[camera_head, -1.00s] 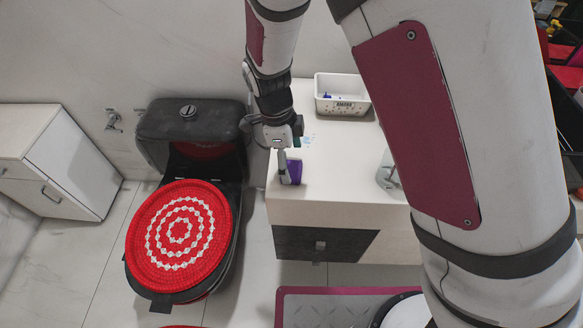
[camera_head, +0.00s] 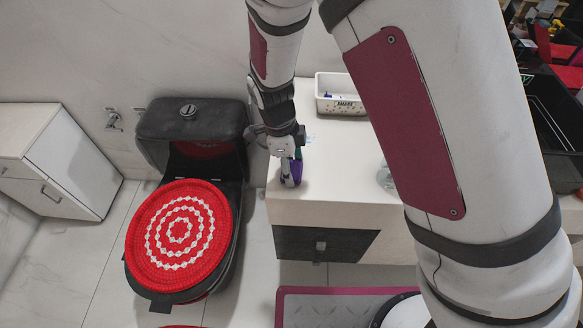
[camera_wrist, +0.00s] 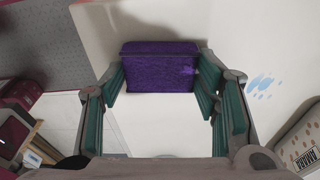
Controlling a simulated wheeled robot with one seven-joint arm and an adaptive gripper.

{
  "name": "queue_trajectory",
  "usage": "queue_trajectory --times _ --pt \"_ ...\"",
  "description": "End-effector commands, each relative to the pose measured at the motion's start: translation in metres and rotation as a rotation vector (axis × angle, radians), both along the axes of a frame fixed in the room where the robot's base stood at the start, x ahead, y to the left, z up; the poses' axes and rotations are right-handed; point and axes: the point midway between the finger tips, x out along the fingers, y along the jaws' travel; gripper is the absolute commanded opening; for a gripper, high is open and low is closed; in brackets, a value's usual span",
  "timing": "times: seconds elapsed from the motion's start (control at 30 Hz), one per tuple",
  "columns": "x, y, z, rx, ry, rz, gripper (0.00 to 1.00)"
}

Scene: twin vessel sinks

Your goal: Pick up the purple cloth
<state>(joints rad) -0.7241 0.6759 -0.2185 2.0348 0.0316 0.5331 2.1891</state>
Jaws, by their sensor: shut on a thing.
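The purple cloth (camera_wrist: 160,68) is a purple, block-like piece at the upper middle of the wrist view. In the head view, the cloth (camera_head: 297,170) is near the left front edge of the white counter, partly hidden by my gripper (camera_head: 289,172). In the wrist view, the teal-padded fingers of my gripper (camera_wrist: 162,80) lie along the left and right ends of the cloth and are shut on it. I cannot tell whether the cloth still touches the counter.
A white basket (camera_head: 340,94) stands at the back of the counter (camera_head: 345,180). A black toilet with a red and white round cover (camera_head: 180,232) is to the left. A clear object (camera_head: 386,178) on the counter is partly hidden by my arm. The middle counter is clear.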

Motion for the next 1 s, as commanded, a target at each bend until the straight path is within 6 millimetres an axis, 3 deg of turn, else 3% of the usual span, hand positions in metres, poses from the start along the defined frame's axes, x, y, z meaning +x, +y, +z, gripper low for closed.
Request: queue_trajectory --times 0.23,0.43,1.0 --pt "0.0 0.0 0.01 0.0 0.0 0.0 0.37" --pt "0.0 0.001 0.037 0.003 -0.002 -0.001 0.37" --pt "-0.129 -0.03 0.049 0.0 0.001 0.001 0.37"
